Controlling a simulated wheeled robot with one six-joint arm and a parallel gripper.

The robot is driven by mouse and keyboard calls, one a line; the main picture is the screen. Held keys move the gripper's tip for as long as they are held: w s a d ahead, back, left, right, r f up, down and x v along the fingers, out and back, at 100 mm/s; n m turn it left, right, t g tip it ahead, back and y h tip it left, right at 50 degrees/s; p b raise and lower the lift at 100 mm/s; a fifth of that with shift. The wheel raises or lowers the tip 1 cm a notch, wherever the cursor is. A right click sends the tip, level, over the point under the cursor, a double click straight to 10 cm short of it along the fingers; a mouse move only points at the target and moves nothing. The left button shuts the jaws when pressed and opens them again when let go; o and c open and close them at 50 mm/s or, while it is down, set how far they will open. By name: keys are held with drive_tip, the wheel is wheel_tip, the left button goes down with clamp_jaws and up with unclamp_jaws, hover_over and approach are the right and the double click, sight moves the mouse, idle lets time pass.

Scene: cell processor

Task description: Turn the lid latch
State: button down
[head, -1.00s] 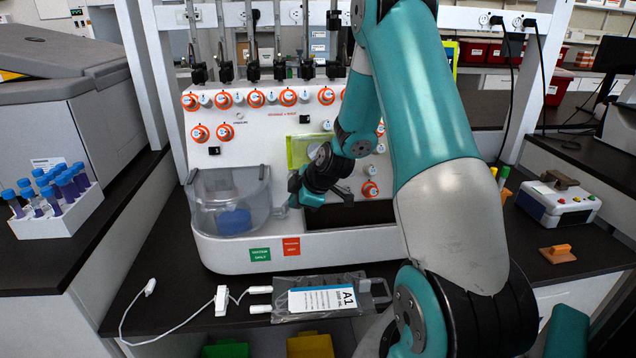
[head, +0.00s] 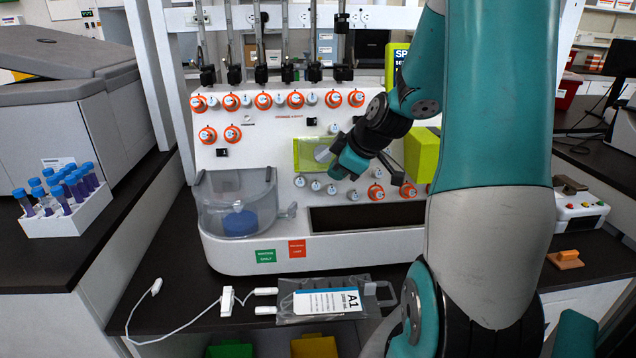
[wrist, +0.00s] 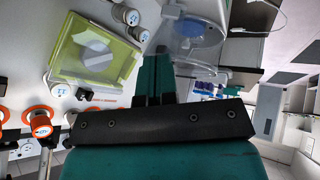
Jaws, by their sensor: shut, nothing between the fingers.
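The clear round lidded bowl (head: 237,205) sits at the left of the white processor, with a blue round part (head: 240,223) inside. A small pale latch knob (head: 288,211) sticks out at the bowl's right side. My gripper (head: 334,174) is above and to the right of the latch, apart from it, in front of the yellow-green framed panel window (head: 308,154). In the wrist view, my gripper's fingers (wrist: 155,82) are together and empty. The bowl (wrist: 200,38) shows beyond them at upper right. The latch's exact turn is too small to tell.
Orange-ringed knobs (head: 295,99) cover the processor front, some close to my gripper. A yellow-green box (head: 422,155) is right of it. A bag labelled A1 (head: 322,301) lies in front. A tube rack (head: 68,212) stands left.

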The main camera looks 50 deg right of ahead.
sight(291, 211)
drive_tip(key=shift+w+a+f+m+h+p, duration=0.15)
drive_tip(key=shift+w+f+m+h+p, duration=0.25)
drive_tip(key=shift+w+f+m+p, duration=2.15)
drive_tip(key=shift+w+a+f+m+h+p, duration=0.15)
drive_tip(key=shift+w+f+m+h+p, duration=0.45)
drive_tip(key=shift+f+m+p, duration=2.25)
drive_tip(key=shift+w+a+f+m+h+p, duration=0.2)
drive_tip(key=shift+w+f+m+p, duration=0.5)
drive_tip(key=shift+w+m+p, duration=2.3)
drive_tip(key=s+m+b, duration=0.2)
drive_tip(key=shift+b, duration=0.4)
